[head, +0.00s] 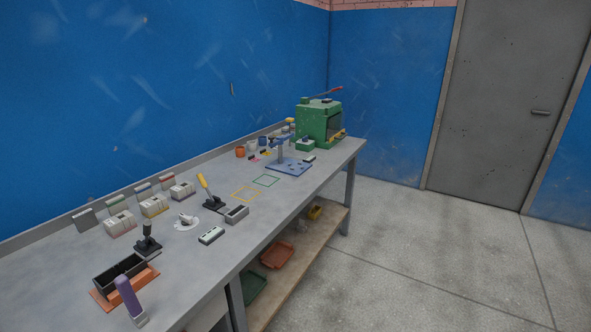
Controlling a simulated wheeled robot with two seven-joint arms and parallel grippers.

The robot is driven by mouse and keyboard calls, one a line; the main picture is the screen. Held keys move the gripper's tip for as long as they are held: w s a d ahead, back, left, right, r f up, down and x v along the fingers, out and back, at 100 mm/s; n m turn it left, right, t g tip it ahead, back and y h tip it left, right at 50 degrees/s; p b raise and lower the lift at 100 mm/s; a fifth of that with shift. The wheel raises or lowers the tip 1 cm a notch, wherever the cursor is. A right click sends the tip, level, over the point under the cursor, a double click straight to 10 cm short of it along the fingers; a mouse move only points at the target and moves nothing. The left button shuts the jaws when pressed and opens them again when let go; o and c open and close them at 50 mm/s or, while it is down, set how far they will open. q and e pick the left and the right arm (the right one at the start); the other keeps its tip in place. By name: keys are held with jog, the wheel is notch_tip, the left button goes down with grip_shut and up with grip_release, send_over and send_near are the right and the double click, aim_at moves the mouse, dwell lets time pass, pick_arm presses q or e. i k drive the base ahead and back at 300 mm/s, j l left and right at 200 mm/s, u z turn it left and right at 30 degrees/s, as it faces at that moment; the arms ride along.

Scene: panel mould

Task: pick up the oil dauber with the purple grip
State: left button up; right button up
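The oil dauber with the purple grip (126,296) stands close to upright, slightly tilted, near the front edge of the grey workbench (205,272) at the bottom left of the head view. Its lower end is a pale grey block near the bench edge. It stands just in front of a black open box (120,277) on an orange-brown base plate. Neither of my grippers shows in the head view.
Behind it stand a black-handled tool (147,240), a white round piece (187,222), a yellow-handled lever (205,187) and several pale boxes along the wall. A green machine (318,123) stands at the far end. The lower shelf (290,270) holds trays. The floor at right is clear.

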aim_at(139, 318)
jog(key=i+u, duration=0.1)
jog(key=u, duration=1.35)
